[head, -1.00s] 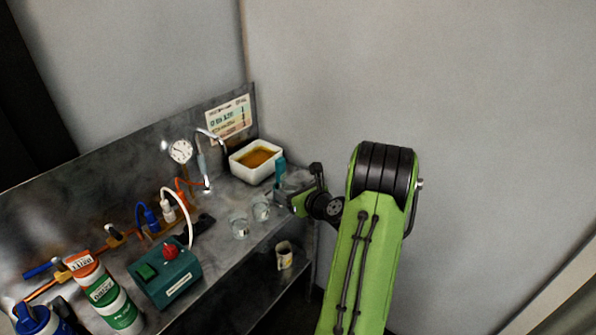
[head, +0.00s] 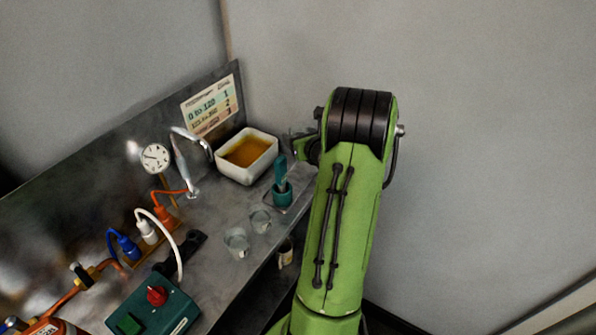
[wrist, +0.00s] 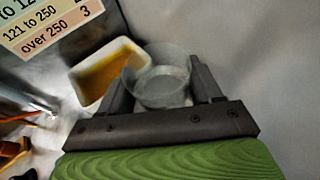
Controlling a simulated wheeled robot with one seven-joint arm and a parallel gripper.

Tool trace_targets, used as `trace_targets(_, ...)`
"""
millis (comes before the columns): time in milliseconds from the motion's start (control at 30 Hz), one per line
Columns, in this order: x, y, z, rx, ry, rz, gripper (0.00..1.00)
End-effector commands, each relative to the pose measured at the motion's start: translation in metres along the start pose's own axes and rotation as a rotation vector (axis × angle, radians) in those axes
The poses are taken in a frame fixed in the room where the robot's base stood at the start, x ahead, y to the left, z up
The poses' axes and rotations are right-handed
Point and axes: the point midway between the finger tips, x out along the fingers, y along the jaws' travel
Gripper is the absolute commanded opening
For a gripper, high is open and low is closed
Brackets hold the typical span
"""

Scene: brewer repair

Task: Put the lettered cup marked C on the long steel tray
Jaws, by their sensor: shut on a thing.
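In the wrist view my gripper (wrist: 160,88) is shut on a clear glass cup (wrist: 158,62), its two dark fingers on either side of it. No letter can be read on this cup. Two more clear cups (head: 237,242) (head: 260,220) stand on the steel bench (head: 222,208), also with no readable letter. I cannot make out the long steel tray for certain in either view.
A white basin (head: 248,158) of amber liquid sits at the back corner, and shows behind the held cup in the wrist view. A mug (head: 286,252) sits lower down. A teal control box (head: 153,308) stands front left.

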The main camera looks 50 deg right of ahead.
Motion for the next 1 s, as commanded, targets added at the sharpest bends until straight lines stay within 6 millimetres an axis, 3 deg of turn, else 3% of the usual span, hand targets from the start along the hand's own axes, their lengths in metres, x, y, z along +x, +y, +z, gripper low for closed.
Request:
trace_targets(33, 0.007, 0.0, -0.021, 0.004, 0.004, 0.001, 0.32)
trace_targets(200, 0.022, 0.0, -0.061, 0.002, 0.002, 0.001, 0.32)
trace_targets(367, 0.028, 0.0, -0.076, 0.001, 0.0, 0.001, 0.32)
trace_targets(567, 0.039, 0.0, -0.106, 0.001, 0.001, 0.001, 0.32)
trace_targets(933, 0.041, 0.0, -0.111, 0.0, -0.001, 0.001, 0.32)
trace_targets(967, 0.04, 0.0, -0.11, -0.001, -0.001, 0.001, 0.68)
trace_targets(1000, 0.04, 0.0, -0.11, -0.001, -0.001, 0.001, 0.75)
